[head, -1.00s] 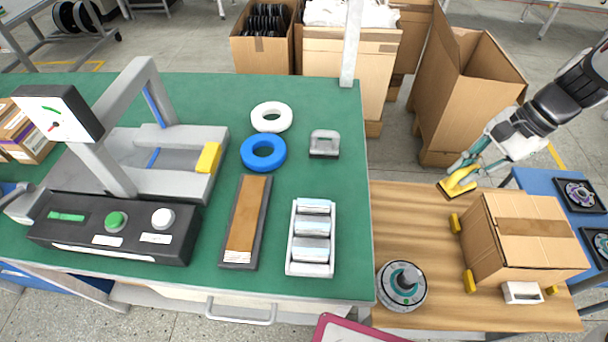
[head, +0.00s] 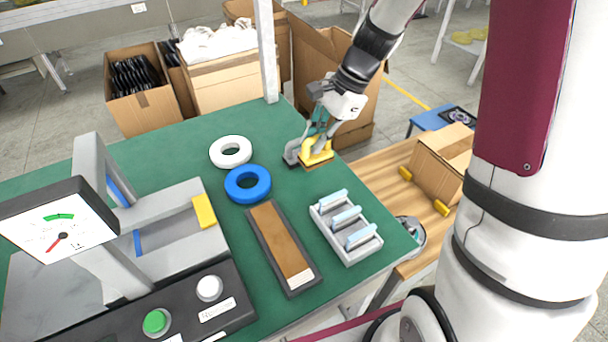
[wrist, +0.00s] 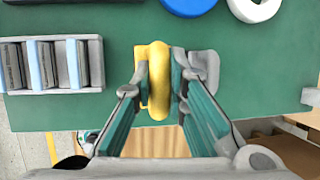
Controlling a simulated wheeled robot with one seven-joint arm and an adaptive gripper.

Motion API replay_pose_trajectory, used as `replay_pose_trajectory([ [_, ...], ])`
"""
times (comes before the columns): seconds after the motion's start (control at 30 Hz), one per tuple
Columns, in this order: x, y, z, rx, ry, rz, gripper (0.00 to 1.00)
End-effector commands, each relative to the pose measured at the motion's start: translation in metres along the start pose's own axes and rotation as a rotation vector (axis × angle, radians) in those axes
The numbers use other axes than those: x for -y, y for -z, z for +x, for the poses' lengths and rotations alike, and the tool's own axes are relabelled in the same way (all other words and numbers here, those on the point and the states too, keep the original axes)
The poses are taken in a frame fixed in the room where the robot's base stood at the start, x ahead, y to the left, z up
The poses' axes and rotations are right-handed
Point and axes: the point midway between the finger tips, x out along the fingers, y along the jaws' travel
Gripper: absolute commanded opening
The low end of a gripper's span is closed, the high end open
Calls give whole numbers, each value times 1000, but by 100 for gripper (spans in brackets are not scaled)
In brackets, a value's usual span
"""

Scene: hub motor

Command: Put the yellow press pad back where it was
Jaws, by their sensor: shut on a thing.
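The yellow press pad (head: 318,157) has a loop-like handle and a dark base. My gripper (head: 319,140) is shut on its handle, near the far right edge of the green table. In the wrist view the yellow press pad (wrist: 158,105) sits between the fingers of my gripper (wrist: 161,82). A grey pad of similar shape (head: 292,153) is close beside it on the left in the head view; it also shows in the wrist view (wrist: 207,62). I cannot tell whether the yellow pad touches the table or the grey pad.
A blue ring (head: 236,190), a white ring (head: 218,154), a brown-topped board (head: 280,245) and a grey rack (head: 357,256) stand on the green table (head: 180,160). The press (head: 150,260) is at left. A wooden table (head: 375,165) with a cardboard box (head: 437,170) adjoins at right.

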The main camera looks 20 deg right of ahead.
Motion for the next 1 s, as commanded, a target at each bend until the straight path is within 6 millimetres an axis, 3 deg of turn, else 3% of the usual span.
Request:
replay_pose_trajectory([
  [0.1,-4,8,22,3,-5,1,0],
  [0.6,-11,28,68,2,-2,-1,0],
  [1.0,-12,30,73,1,-2,-2,0],
])
